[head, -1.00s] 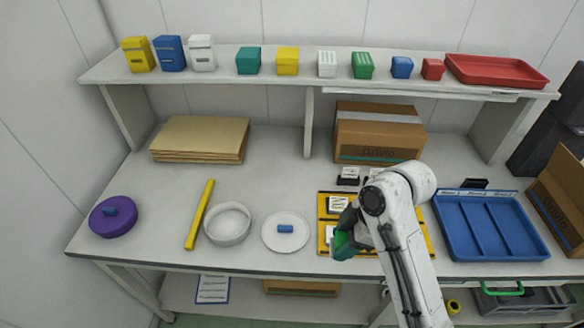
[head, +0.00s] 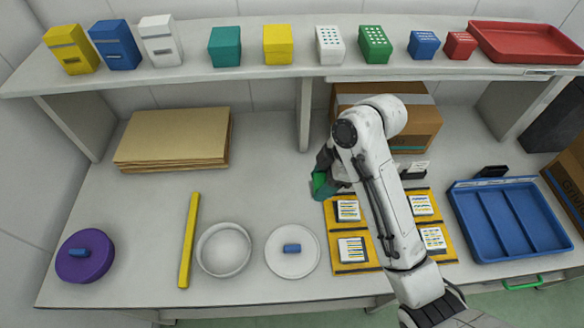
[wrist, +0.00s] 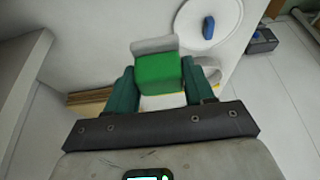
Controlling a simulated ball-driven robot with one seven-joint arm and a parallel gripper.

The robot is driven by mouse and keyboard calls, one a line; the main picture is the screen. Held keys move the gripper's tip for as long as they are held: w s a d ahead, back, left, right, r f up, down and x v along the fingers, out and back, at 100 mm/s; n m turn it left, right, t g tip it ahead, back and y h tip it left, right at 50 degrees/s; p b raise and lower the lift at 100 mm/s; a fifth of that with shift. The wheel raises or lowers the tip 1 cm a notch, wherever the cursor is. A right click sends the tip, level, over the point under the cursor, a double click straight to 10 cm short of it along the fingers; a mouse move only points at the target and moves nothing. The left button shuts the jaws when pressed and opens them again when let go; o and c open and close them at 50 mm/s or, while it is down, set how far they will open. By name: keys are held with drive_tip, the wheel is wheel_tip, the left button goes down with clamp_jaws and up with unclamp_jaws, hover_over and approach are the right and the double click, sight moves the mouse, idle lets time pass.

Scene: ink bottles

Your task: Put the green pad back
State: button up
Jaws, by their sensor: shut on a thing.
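The green pad (wrist: 157,73) is a green block with a light grey edge, held between the two teal fingers of my gripper (wrist: 161,82) in the wrist view. In the head view my gripper (head: 325,180) is over the rear left corner of the yellow board (head: 342,268), with green showing at its tip. The gripper appears above the surface; any gap is hard to judge. My arm hides part of the board and the bench behind it.
Black-and-white items (head: 415,168) stand behind the board, partly covered by my arm. A cardboard box (head: 425,125) is behind them. A blue divided tray (head: 510,220) is right, a white lid (head: 293,265) and round dish (head: 224,250) left. A shelf (head: 290,75) with boxes runs above.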

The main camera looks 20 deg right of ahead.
drive_tip(key=shift+w+a+f, duration=0.15)
drive_tip(key=shift+w+f, duration=0.1)
drive_tip(key=shift+w, duration=0.4)
drive_tip(key=shift+w+a+f, duration=0.1)
drive_tip(key=shift+w+f, duration=0.1)
drive_tip(key=w+f, duration=0.2)
drive_tip(key=w, duration=0.1)
drive_tip(key=w+f, duration=0.3)
drive_tip(key=w, duration=0.1)
drive_tip(key=w+f, duration=0.3)
drive_tip(key=shift+w+a+b, duration=0.15)
drive_tip(key=shift+a+b, duration=0.1)
drive_tip(key=shift+b, duration=0.1)
drive_tip(key=shift+w+f+b, duration=0.3)
drive_tip(key=shift+w+b, duration=0.05)
drive_tip(key=shift+w, duration=0.05)
drive_tip(key=shift+w+f+b, duration=0.15)
drive_tip(key=shift+f+b, duration=0.7)
drive_tip(key=shift+w+f+b, duration=0.1)
drive_tip(key=shift+f+b, duration=0.7)
drive_tip(key=shift+f, duration=0.05)
